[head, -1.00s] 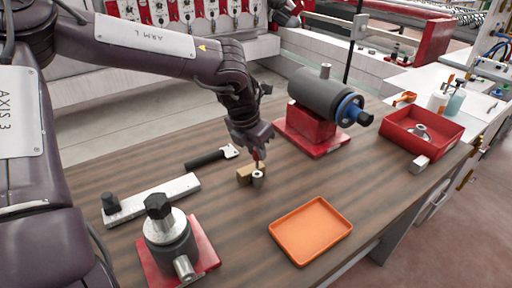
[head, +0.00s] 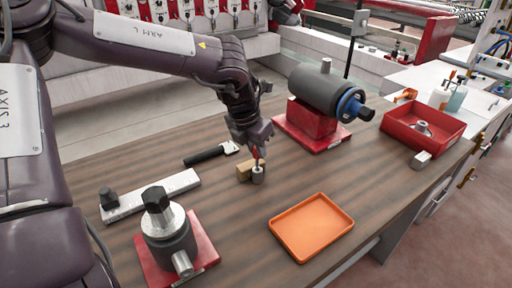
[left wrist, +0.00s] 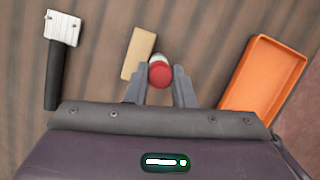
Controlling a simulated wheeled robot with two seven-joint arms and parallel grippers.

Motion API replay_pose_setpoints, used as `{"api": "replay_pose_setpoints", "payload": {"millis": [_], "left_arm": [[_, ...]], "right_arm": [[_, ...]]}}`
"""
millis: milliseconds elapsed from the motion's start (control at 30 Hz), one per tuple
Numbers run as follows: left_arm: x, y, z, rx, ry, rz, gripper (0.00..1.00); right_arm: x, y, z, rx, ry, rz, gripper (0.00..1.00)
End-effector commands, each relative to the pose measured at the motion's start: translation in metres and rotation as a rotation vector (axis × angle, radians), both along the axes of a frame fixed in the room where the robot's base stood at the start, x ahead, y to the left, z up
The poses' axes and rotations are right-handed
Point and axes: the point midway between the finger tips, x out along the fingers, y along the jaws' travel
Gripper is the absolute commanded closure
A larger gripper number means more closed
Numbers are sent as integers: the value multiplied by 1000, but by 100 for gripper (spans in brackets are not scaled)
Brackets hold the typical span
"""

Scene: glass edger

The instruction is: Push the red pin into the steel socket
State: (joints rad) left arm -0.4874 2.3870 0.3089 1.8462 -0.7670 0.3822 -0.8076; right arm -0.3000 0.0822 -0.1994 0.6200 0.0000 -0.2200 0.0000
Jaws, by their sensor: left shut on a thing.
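The red pin (left wrist: 160,74) is between the fingertips of my left gripper (left wrist: 160,85) in the left wrist view, seen nearly end-on. In the head view the red pin (head: 256,153) points down from my left gripper (head: 254,146), which is shut on it. The steel socket (head: 258,175) stands upright on the wooden table directly below the pin. Its pale rim (left wrist: 157,57) shows just past the pin in the left wrist view. I cannot tell whether the pin's tip is inside the socket. My right gripper is not clearly visible.
A tan block (head: 244,171) stands beside the socket. A black-handled tool (head: 205,155) lies to the left, an orange tray (head: 312,228) to the front right. A grey cylinder on a red base (head: 318,95) stands behind right. A red bin (head: 437,142) is farther right.

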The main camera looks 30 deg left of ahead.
Motion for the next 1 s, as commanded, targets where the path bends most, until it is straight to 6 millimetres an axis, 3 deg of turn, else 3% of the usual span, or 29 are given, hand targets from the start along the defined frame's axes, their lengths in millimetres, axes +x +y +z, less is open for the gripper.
{"api": "replay_pose_setpoints", "payload": {"millis": [1000], "left_arm": [[0, 0, 0, 0, 0, 0, 100]], "right_arm": [[1, 4, -4, 4, -1, -1, 0]]}}
